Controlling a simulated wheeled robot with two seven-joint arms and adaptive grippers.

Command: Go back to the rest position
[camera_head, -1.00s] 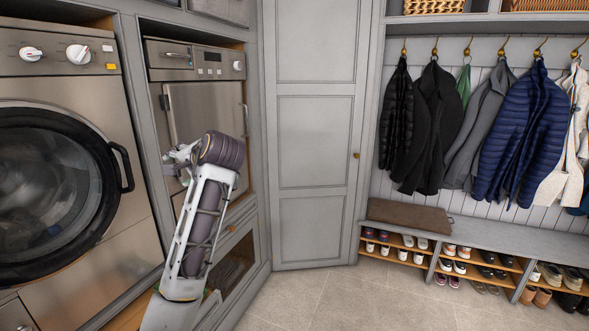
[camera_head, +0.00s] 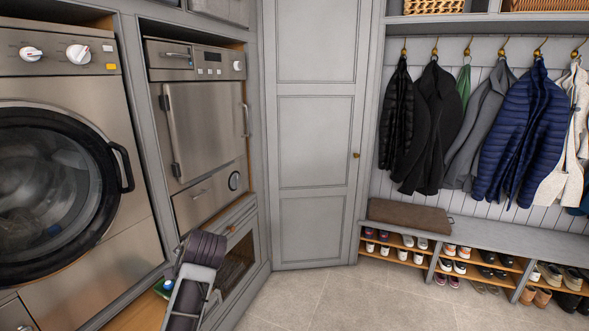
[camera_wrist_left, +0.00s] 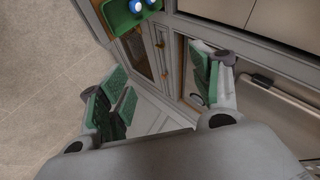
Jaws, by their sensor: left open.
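My left gripper (camera_wrist_left: 158,92) shows in the left wrist view with its two green-padded fingers spread wide and nothing between them. In the head view, my left arm comes up from the bottom edge, low in front of the cabinet beneath the smaller steel machine. The fingers cannot be made out there. My right gripper is in neither view.
A green tray (camera_wrist_left: 122,14) holding blue-and-white items is near the left gripper. A round-door washing machine (camera_head: 50,190) and a smaller steel machine (camera_head: 205,125) stand at left. A shoe bench (camera_head: 480,236) is at right. The tiled floor (camera_head: 340,300) is clear.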

